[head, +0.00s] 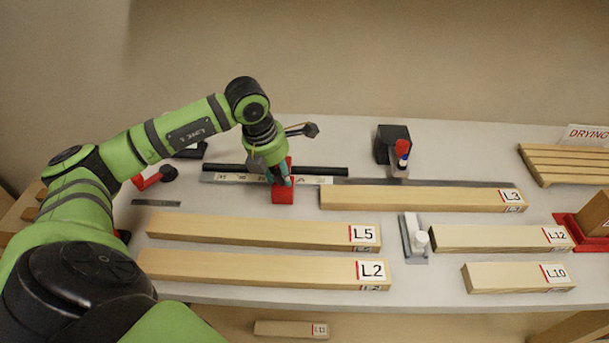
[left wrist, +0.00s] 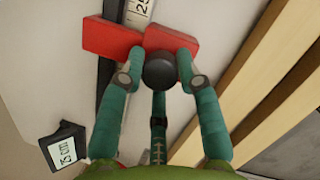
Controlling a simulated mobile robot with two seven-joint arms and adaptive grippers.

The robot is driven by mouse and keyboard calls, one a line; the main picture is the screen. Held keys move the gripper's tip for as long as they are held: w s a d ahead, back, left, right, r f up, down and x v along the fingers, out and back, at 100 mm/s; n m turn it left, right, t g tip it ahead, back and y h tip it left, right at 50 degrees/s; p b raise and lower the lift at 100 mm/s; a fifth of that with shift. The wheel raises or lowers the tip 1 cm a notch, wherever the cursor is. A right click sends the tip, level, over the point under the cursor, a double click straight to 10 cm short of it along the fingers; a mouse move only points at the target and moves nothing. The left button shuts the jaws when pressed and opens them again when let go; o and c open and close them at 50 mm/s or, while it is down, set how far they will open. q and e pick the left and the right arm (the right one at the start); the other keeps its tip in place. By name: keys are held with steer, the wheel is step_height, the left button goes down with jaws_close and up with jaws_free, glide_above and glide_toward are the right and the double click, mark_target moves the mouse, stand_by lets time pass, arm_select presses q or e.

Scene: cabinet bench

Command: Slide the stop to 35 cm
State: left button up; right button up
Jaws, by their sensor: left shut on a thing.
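The red stop (head: 283,194) sits on the long rail with a printed scale (head: 232,178) on the bench. It also shows in the left wrist view (left wrist: 112,38), across the rail, with a scale number that looks like 25 just beyond it. My left gripper (head: 284,178) comes down from above with its teal fingers shut on the stop. In the left wrist view the fingers (left wrist: 160,62) close around a dark round knob (left wrist: 160,70) at the stop. The fingers hide part of the stop. My right gripper is not in view.
Long boards L5 (head: 260,231), L2 (head: 260,269) and L3 (head: 410,197) lie near the rail. A black stand with a label in cm (left wrist: 66,146) is beside the rail in the left wrist view.

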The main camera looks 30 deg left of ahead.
arm_select(q)
steer(key=shift+s+a+f+b, duration=0.1)
steer(key=shift+s+a+b, duration=0.2)
steer(key=shift+s+a, duration=0.3)
steer(key=shift+w+a, duration=0.1)
